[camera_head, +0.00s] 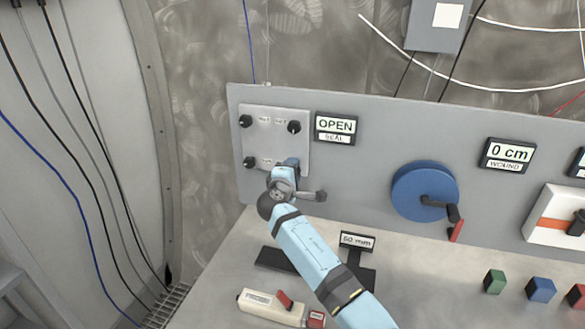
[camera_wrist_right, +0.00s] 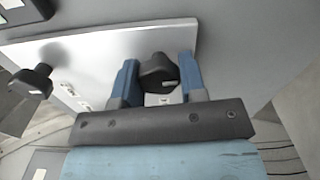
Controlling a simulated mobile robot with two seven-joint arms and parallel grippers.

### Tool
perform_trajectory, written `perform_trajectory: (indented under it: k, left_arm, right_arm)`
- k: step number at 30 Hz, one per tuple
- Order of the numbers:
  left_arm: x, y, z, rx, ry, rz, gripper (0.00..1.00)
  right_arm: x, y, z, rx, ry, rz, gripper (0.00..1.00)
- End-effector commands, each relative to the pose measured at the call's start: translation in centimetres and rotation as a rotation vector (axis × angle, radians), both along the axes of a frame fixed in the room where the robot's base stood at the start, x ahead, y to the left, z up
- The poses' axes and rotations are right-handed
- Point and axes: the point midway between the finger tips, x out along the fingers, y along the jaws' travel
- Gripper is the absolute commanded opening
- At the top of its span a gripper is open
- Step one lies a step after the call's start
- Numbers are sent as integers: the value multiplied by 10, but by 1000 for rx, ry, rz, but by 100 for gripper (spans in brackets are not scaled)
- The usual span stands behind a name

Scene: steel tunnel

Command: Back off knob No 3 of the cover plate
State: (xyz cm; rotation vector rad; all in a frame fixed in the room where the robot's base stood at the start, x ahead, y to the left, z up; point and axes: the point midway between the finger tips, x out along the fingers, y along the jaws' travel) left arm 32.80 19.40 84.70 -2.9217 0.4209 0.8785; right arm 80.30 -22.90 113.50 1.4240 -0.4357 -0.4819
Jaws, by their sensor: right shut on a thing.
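The pale cover plate (camera_head: 273,142) is on the upright grey panel. Three black knobs show on it in the head view: upper left (camera_head: 245,120), upper right (camera_head: 294,127) and lower left (camera_head: 249,162). Its lower right corner is hidden by my right gripper (camera_head: 290,166). In the right wrist view, the blue fingers of my right gripper (camera_wrist_right: 158,80) are shut on a black knob (camera_wrist_right: 158,70) standing out from the plate. Another black knob (camera_wrist_right: 32,80) stands free at the left there. The knob numbers are too small to read. My left gripper is not in view.
A display reading OPEN, SEAL (camera_head: 335,128) is just right of the plate. A blue wheel with a crank (camera_head: 425,190) is farther right. The bench below holds a white PROBE block (camera_head: 270,306), a 50 mm sign (camera_head: 357,241) and coloured blocks (camera_head: 541,290).

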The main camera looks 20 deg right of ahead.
Motion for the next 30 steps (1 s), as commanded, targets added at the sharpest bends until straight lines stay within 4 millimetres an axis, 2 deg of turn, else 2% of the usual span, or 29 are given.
perform_trajectory:
  k: [15,16,18,19,30]
  left_arm:
    - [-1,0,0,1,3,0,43]
    - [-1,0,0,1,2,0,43]
    - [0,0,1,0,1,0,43]
    - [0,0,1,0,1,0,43]
    - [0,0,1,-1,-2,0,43]
  right_arm:
    - [0,-1,2,-16,7,-2,15]
    - [1,-1,2,-16,7,-2,45]
    - [0,-1,2,-16,7,-2,61]
    - [0,-1,2,-15,8,-2,64]
    - [-5,4,0,-14,7,1,64]
